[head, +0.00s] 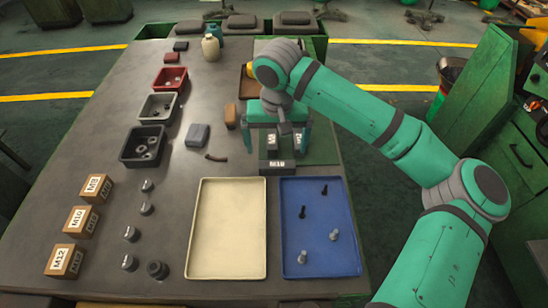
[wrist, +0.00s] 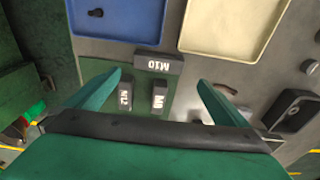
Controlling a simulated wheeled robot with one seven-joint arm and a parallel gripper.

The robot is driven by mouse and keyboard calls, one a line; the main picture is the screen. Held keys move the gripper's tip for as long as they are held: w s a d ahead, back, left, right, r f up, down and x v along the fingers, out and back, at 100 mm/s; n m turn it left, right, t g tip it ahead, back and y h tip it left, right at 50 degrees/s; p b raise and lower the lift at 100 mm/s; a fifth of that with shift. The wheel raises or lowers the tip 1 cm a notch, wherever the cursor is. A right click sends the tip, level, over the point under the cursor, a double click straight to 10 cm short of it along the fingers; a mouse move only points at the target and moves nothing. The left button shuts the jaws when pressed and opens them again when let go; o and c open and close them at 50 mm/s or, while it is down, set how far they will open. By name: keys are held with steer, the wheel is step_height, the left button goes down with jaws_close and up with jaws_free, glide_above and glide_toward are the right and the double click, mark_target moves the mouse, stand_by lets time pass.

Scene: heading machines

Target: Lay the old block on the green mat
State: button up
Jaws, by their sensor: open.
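My gripper (head: 277,148) is open and empty, pointing down over the green mat (head: 322,148). In the wrist view, its fingers (wrist: 159,78) spread on either side of two small dark blocks, M12 (wrist: 125,95) and M8 (wrist: 159,98), which lie on the mat (wrist: 100,66). A wider dark block marked M10 (wrist: 158,64) is at the mat's edge toward the trays; it also shows in the head view (head: 277,166). The jaws touch none of them. No label says which block is the old one. My arm hides part of the mat.
A cream tray (head: 227,230) and a blue tray (head: 320,245) with several bolts are in front. Wooden blocks M8 (head: 95,187), M10 (head: 82,218) and M12 (head: 63,260) stand at left. Black, grey and red bins line the left side. A grey-blue block (head: 198,135) stands mid-table.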

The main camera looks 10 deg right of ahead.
mark_target(277, 164)
steer(key=f, duration=0.6)
steer(key=w+f, duration=0.1)
steer(key=f, duration=0.3)
steer(key=shift+d, duration=0.25)
steer(key=shift+c, duration=0.3)
steer(key=c, duration=1.5)
steer(key=shift+r, duration=0.1)
